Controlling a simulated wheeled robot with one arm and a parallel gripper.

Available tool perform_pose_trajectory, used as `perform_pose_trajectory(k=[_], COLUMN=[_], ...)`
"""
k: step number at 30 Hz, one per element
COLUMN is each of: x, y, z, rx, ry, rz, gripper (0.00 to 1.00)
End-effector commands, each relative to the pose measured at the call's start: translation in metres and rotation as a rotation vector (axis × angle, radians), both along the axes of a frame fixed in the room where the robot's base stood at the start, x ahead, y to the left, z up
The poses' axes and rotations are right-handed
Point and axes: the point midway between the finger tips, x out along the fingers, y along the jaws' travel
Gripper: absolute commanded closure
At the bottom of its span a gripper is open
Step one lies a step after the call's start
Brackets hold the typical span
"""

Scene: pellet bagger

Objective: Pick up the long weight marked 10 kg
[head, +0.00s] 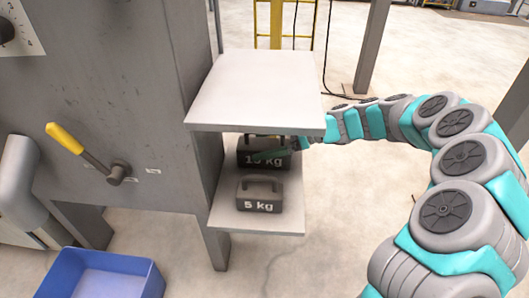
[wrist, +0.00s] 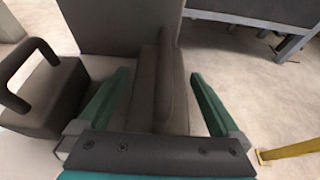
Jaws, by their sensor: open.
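A long dark grey weight (head: 246,158) with a top handle sits on the lower shelf under the white upper plate. Its marking is partly covered by a green finger, so the number is hard to read; "kg" shows. My gripper (head: 278,152) reaches in from the right at this weight. In the wrist view my gripper (wrist: 160,76) is open, with one green finger on each side of the long weight (wrist: 146,97) and its handle. Any contact cannot be told. The smaller weight marked 5 kg (head: 259,207) stands nearer the shelf's front; it also shows in the wrist view (wrist: 52,92).
The white upper plate (head: 258,85) overhangs the lower shelf (head: 270,227) closely. The grey machine wall (head: 110,85) with a yellow-handled lever (head: 65,138) is at left. A blue bin (head: 105,278) stands at lower left. The floor at right is open, with a grey post (head: 371,45).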

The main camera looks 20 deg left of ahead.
Motion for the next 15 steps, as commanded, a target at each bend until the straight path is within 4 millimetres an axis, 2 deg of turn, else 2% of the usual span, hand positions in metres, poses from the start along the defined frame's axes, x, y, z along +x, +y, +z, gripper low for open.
perform_pose_trajectory(k=[3, 15], x=[0.0002, 0.0003], y=[-0.0005, -0.0007], z=[0.0003, 0.0005], rx=[0.000, 0.000], ry=[0.000, -0.001], rz=[0.000, 0.000], gripper=[0.00, 0.45])
